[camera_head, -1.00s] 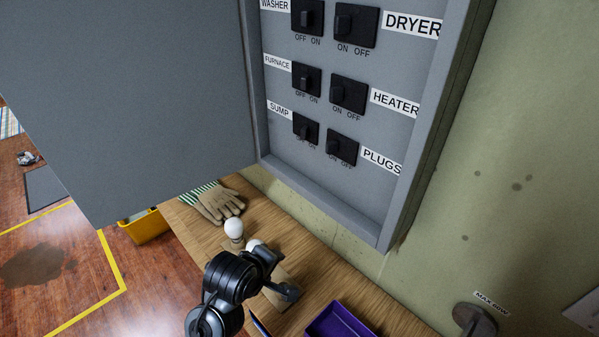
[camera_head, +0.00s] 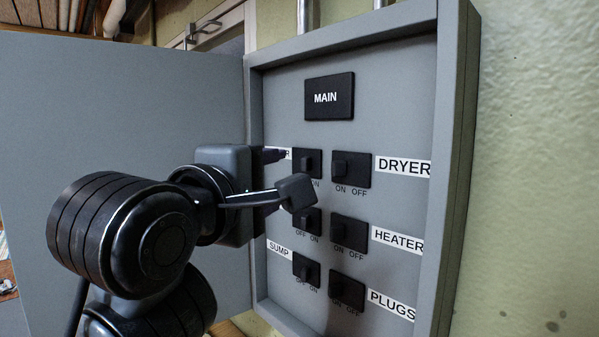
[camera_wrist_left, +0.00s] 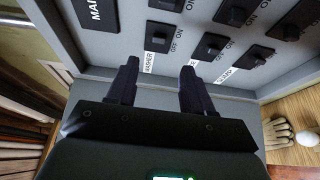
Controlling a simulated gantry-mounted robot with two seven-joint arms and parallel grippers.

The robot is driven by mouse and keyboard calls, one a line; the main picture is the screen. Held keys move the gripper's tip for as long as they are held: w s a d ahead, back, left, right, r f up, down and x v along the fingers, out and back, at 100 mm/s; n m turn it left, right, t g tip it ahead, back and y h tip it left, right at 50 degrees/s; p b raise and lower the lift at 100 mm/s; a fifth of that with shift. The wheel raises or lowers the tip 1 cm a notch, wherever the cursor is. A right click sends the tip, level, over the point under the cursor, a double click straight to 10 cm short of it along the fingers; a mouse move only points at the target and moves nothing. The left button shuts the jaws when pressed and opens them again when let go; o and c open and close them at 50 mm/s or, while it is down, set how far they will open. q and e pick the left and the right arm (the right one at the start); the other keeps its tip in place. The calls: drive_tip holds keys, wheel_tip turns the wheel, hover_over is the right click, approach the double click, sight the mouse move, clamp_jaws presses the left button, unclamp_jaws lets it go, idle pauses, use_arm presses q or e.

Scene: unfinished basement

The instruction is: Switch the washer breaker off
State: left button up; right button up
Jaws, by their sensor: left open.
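The washer breaker (camera_head: 312,160) is a black switch at the top left of the breaker rows, with OFF at left and ON at right. It also shows in the left wrist view (camera_wrist_left: 164,38), where its knob sits towards the ON side. My left gripper (camera_head: 272,183) is open in front of the panel's left column. Its arm hides most of the WASHER label in the head view. In the left wrist view my open fingers (camera_wrist_left: 160,84) point at the panel, with the WASHER label (camera_wrist_left: 149,62) between them. They appear empty and short of the switch. My right gripper is out of view.
The grey panel door (camera_head: 130,80) stands open at left, behind my arm. The dryer breaker (camera_head: 352,170) is right of the washer breaker; furnace (camera_head: 308,222) and sump (camera_head: 306,270) breakers are below. A glove (camera_wrist_left: 277,133) lies on the wooden bench.

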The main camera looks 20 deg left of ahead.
sight(303, 165)
use_arm(q)
drive_tip(key=w+p, duration=0.2)
drive_tip(key=w, duration=0.2)
drive_tip(key=w+p, duration=0.2)
drive_tip(key=w, duration=0.3)
drive_tip(key=shift+d+r, duration=0.15)
drive_tip(key=shift+r, duration=0.05)
drive_tip(key=shift+w+f+p, duration=0.15)
drive_tip(key=shift+w+p, duration=0.15)
drive_tip(key=shift+w, duration=0.4)
clamp_jaws()
